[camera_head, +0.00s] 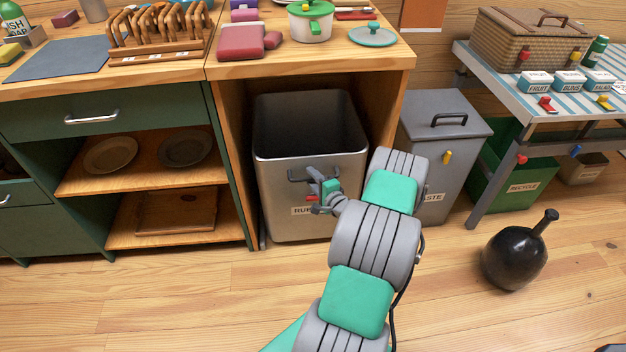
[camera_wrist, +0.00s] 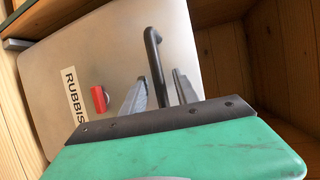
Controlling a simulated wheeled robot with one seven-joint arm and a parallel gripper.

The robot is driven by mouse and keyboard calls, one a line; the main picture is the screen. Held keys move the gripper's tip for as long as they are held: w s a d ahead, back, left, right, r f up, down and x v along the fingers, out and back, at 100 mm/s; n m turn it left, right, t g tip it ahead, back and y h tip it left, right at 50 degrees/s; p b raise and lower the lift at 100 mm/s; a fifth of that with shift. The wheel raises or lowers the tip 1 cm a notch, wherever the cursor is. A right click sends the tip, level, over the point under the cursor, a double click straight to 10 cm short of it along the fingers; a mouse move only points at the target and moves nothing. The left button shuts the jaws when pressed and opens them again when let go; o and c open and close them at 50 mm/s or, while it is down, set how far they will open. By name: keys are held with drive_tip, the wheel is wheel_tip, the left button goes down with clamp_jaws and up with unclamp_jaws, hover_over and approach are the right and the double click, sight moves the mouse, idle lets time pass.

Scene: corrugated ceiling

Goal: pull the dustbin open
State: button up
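The dustbin (camera_head: 280,200) is a silver metal bin with an open top, standing inside the wooden cabinet under the counter. Its front bears a dark bar handle (camera_head: 298,174), a small red piece and a label that my arm partly covers. In the wrist view, the handle (camera_wrist: 153,55) runs between the two fingers of my gripper (camera_wrist: 160,92). The fingers are apart, with visible gaps beside the bar. The red piece (camera_wrist: 99,99) and the rubbish label (camera_wrist: 73,94) are to the left. In the head view, my gripper (camera_head: 318,192) is at the bin's front.
A grey lidded waste bin (camera_head: 440,120) stands right of the cabinet, with a green recycle bin (camera_head: 520,180) beyond it. A black round pot with a neck (camera_head: 515,258) sits on the floor at right. The floor before the dustbin is clear.

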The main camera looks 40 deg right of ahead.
drive_tip(key=shift+c, duration=0.5)
clamp_jaws()
idle(0.8)
